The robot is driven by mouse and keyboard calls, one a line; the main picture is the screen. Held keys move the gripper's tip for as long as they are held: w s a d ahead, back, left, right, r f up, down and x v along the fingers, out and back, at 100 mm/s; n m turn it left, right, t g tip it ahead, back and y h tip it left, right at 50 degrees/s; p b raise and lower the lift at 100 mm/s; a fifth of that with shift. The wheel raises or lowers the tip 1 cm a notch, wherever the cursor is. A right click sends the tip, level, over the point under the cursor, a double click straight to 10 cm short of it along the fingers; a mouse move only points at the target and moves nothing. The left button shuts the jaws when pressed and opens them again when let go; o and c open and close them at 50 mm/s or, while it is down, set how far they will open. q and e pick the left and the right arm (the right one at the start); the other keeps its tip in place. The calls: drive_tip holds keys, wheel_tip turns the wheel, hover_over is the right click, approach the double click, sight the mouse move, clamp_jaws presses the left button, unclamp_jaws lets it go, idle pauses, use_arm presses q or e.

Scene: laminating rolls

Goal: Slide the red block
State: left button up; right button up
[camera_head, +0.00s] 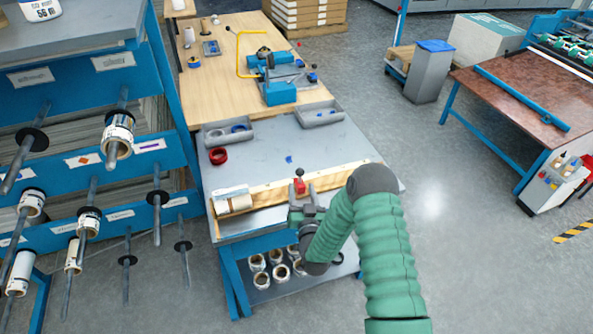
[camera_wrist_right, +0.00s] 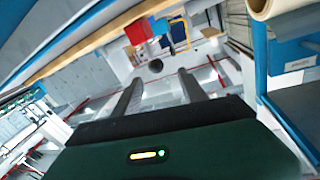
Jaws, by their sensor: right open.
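The red block (camera_head: 299,188) sits on the wooden rail (camera_head: 262,193) along the front of the grey work surface. A black ball knob (camera_head: 299,173) stands above it. My right gripper (camera_head: 303,197) is at the near side of the block, its fingers towards it and partly overlapping it in the head view. In the right wrist view the red block (camera_wrist_right: 137,32) is beyond the open fingers (camera_wrist_right: 158,76), with the knob (camera_wrist_right: 155,66) showing between the tips. I see nothing held; contact with the knob or block cannot be told. My left gripper is not in view.
A red ring (camera_head: 218,156) and grey trays (camera_head: 318,114) lie farther back. Several rolls (camera_head: 262,279) fill the lower shelf. A blue rack with rods (camera_head: 90,150) stands left.

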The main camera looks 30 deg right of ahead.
sight(301, 175)
drive_tip(key=x, duration=0.2)
drive_tip(key=d+x, duration=0.1)
drive_tip(key=x, duration=0.5)
drive_tip(key=shift+s+d+f, duration=0.2)
drive_tip(key=shift+d+f, duration=0.05)
drive_tip(key=shift+f, duration=0.15)
drive_tip(key=shift+w+a+r, duration=0.1)
drive_tip(key=shift+w+a, duration=0.05)
drive_tip(key=shift+w, duration=0.15)
drive_tip(key=shift+w+a+r, duration=0.15)
drive_tip(key=shift+a+r, duration=0.05)
drive_tip(key=shift+a, duration=0.3)
drive_tip(key=shift+d+f, duration=0.2)
drive_tip(key=shift+d, duration=0.45)
drive_tip(key=c, duration=0.9)
clamp_jaws()
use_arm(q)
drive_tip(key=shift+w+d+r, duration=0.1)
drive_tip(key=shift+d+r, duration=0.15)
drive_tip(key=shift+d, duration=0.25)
use_arm(e)
drive_tip(key=shift+a, duration=0.35)
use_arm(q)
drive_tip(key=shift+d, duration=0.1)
use_arm(e)
drive_tip(key=shift+d, duration=0.15)
